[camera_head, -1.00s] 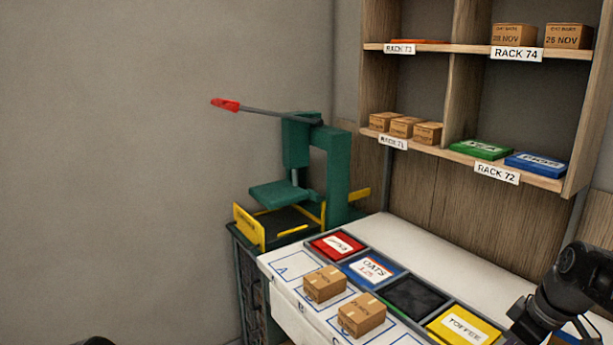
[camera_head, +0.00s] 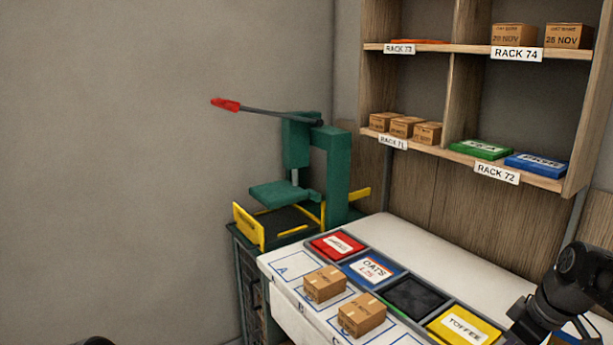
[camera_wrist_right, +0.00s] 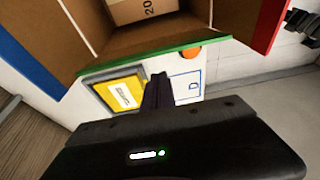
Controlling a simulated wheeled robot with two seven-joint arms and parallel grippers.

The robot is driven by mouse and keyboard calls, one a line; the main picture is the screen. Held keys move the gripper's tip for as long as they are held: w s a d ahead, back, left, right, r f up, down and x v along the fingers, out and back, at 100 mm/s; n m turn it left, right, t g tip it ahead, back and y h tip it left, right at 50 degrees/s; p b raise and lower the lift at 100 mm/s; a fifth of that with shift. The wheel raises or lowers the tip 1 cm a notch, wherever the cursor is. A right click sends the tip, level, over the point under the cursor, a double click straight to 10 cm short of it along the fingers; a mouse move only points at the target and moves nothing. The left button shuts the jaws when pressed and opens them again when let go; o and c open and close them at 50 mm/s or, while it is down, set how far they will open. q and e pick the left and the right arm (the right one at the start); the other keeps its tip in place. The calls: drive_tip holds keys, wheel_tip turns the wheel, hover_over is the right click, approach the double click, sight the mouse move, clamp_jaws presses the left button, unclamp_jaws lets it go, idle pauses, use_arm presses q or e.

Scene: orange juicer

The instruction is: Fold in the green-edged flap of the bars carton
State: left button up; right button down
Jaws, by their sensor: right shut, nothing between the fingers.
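The bars carton shows only in the right wrist view, open at the top of the picture. Its green-edged flap (camera_wrist_right: 140,56) stretches across, its green edge facing my gripper. A blue-edged flap (camera_wrist_right: 28,50) is at the left and a red-edged flap (camera_wrist_right: 268,25) at the right; both stand outward. A small brown box (camera_wrist_right: 140,10) marked "20" lies inside. My right gripper (camera_wrist_right: 158,80) is shut and empty, its fingertips just short of the green edge in the picture; I cannot tell whether they touch. My left gripper is not in view.
On the white table (camera_head: 420,240) are a red box (camera_head: 337,245), an OATS box (camera_head: 375,269), a yellow TOFFEE box (camera_head: 465,325) and two small cartons (camera_head: 324,284). A green press (camera_head: 300,160) stands behind left. Shelves (camera_head: 470,155) hang above.

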drive_tip(key=s+d+r, duration=0.1)
drive_tip(key=s+d, duration=0.4)
drive_tip(key=s, duration=0.2)
drive_tip(key=shift+b, duration=0.4)
idle(0.6)
drive_tip(key=shift+r, duration=0.1)
drive_tip(key=shift+f+b, duration=0.7)
drive_tip(key=shift+f, duration=0.15)
wheel_tip(320, 180, up, 8)
drive_tip(key=p, duration=0.6)
drive_tip(key=shift+r, duration=0.15)
drive_tip(key=shift+a, duration=0.1)
